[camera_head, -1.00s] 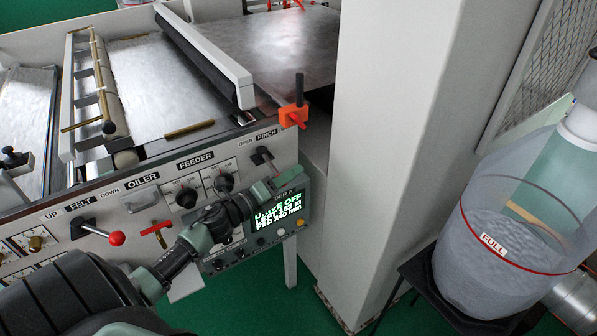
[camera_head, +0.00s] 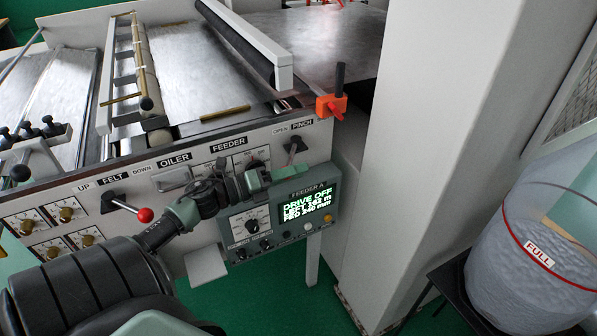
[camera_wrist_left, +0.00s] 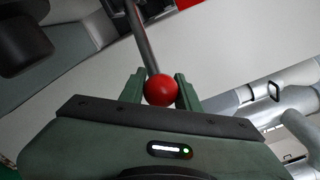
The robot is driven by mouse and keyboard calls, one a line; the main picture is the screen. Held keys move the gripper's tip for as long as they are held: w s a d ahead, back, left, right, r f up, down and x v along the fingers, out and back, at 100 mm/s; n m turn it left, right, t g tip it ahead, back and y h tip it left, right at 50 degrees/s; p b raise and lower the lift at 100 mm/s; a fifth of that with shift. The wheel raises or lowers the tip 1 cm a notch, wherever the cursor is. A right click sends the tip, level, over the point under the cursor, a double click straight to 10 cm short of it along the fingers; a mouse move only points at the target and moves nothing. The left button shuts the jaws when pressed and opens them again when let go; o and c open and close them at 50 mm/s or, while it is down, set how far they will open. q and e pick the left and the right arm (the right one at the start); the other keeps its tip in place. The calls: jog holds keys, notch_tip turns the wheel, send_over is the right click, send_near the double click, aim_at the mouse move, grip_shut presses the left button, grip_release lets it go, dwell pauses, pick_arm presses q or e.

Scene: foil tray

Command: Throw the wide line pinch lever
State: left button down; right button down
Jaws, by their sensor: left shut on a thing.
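The pinch lever (camera_head: 297,145) sits at the right end of the machine's front panel, under the OPEN and PINCH labels. Its dark hub and upper part show in the head view; its lower end is hidden by my left gripper (camera_head: 284,173). In the left wrist view, a red ball knob (camera_wrist_left: 161,89) on a metal rod (camera_wrist_left: 143,40) sits between the two green fingers of the gripper (camera_wrist_left: 160,90), which is shut on it. I cannot tell exactly how far the lever is tilted. My right gripper is not in view.
A feeder display (camera_head: 308,205) reading DRIVE OFF is just below the gripper. The felt lever (camera_head: 145,214) with a red ball is left, near my arm. An orange clamp (camera_head: 331,107) is above the panel's corner. A pale column (camera_head: 440,150) and clear bin (camera_head: 540,250) stand right.

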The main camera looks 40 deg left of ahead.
pick_arm(q)
jog(key=shift+d+f, duration=0.1)
dwell(0.3)
jog(key=c, duration=1.1)
grip_release()
jog(key=shift+s, duration=0.1)
jog(key=shift+o, duration=0.4)
jog(key=shift+s+r, duration=0.15)
jog(key=shift+r, duration=0.05)
